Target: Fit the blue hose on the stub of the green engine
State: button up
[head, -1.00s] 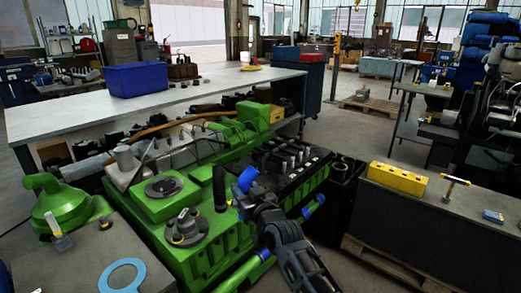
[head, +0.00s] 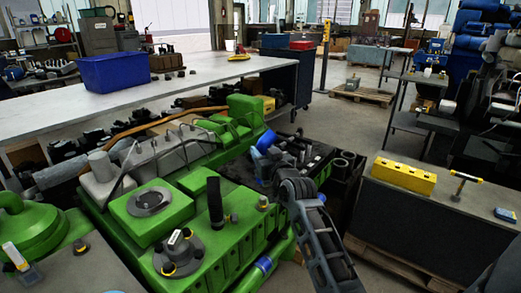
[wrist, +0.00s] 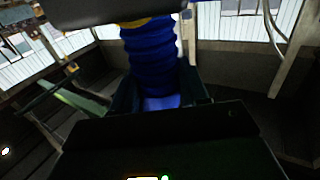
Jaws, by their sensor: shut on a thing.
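The green engine (head: 208,240) fills the lower middle of the head view. A black upright pipe (head: 215,203) stands on its top and looks like the stub; its top end is bare. My gripper (head: 264,160) is to the right of and beyond this pipe in the picture, over the dark rear part of the engine. It is shut on the blue hose (head: 266,140), which is small and partly hidden by my arm there. In the wrist view the ribbed blue hose (wrist: 152,60) rises between the jaws, with a yellowish band near its top. The stub cannot be made out there.
A long grey workbench (head: 190,95) with a blue bin (head: 115,72) runs behind the engine. A grey bench on the right carries a yellow block (head: 405,176) and a yellow-handled tool (head: 462,182). A round capped flange (head: 180,252) sits near the pipe.

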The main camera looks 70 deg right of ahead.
jog(key=shift+f+b, duration=2.55)
jog(key=shift+f, duration=0.7)
jog(key=shift+f+b, duration=2)
jog(key=shift+f, duration=0.2)
jog(key=o, duration=1.4)
jog(key=shift+s+a, duration=0.1)
jog(key=shift+a, duration=0.05)
jog(key=shift+v, duration=3.8)
